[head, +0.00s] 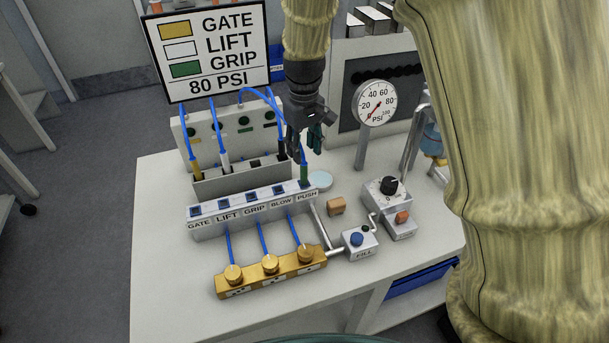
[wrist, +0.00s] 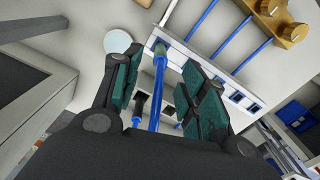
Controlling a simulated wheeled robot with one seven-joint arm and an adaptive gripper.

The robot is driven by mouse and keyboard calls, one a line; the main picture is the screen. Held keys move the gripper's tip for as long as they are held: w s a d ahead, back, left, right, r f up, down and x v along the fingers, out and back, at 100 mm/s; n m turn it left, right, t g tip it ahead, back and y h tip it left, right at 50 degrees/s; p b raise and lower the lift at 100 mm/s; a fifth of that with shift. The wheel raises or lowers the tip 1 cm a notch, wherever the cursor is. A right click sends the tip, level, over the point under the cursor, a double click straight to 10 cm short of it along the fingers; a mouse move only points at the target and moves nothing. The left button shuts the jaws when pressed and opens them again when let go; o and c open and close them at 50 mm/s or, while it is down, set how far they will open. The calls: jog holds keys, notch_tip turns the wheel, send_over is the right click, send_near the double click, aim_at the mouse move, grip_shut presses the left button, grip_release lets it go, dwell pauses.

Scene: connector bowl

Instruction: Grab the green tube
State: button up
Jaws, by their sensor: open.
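The green tube (head: 304,173) stands upright at the PUSH end of the labelled white block (head: 240,221). A blue hose runs from its top. In the wrist view the green end (wrist: 160,47) sits at the block's end, and its blue hose runs back between my fingers. My gripper (head: 304,145) is open just above the green tube, fingers pointing down. In the wrist view my gripper (wrist: 163,68) has one finger on each side of the hose, with gaps showing. The fingers hide part of the hose in the head view.
A yellow-ended tube (head: 196,170) and a white-ended tube (head: 225,162) stand in the rack behind the block. A sign (head: 207,48) rises at back left and a pressure gauge (head: 376,103) at right. A brass manifold (head: 270,272) lies in front. The table's left front is clear.

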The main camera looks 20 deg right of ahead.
aim_at(304, 163)
jog(key=shift+f+p, duration=1.55)
jog(key=shift+f, duration=1.95)
grip_shut()
